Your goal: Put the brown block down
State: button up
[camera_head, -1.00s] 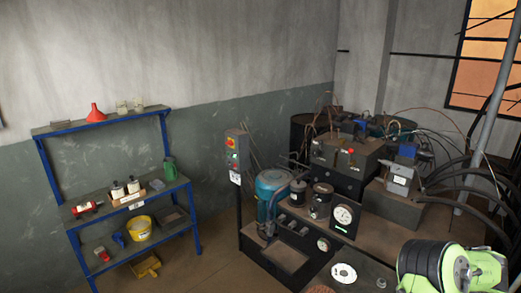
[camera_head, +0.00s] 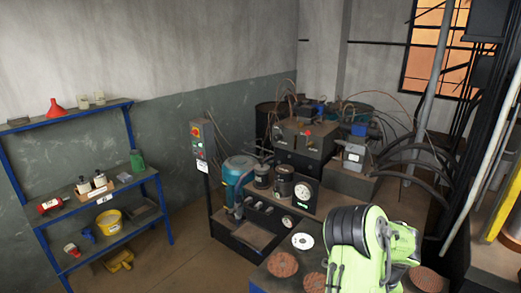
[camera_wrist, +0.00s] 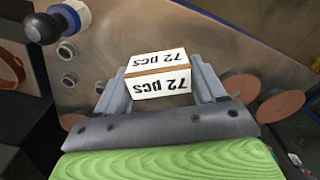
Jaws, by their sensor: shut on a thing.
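The brown block (camera_wrist: 158,71) shows in the wrist view as a small box. A brown strip runs between two white faces marked "72 pcs". My gripper (camera_wrist: 161,80) is shut on it, one grey finger on each side. The block is above a worn brown-grey surface (camera_wrist: 150,30); I cannot tell whether it touches it. In the head view my green and black arm covers part of the bench at lower right, and neither the gripper nor the block can be made out.
Reddish-brown flap discs (camera_head: 282,264) and a white-faced disc (camera_head: 302,241) lie on the bench. More discs (camera_wrist: 281,106) flank my gripper in the wrist view. Machinery (camera_head: 300,145) stands behind the bench.

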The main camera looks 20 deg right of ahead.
jog(key=w+a+f+n, duration=0.2)
jog(key=w+a, duration=0.3)
jog(key=a, duration=0.6)
jog(key=w+a+f+n, duration=0.2)
jog(key=w+a, duration=0.3)
jog(key=a, duration=0.6)
jog(key=w+a+f+n, duration=0.2)
jog(key=w+a, duration=0.3)
jog(key=a, duration=0.6)
jog(key=shift+a+f+n, duration=0.3)
jog(key=shift+a+f, duration=0.05)
jog(key=shift+f, duration=0.2)
jog(key=shift+w+r, duration=0.2)
jog(key=shift+r, duration=0.1)
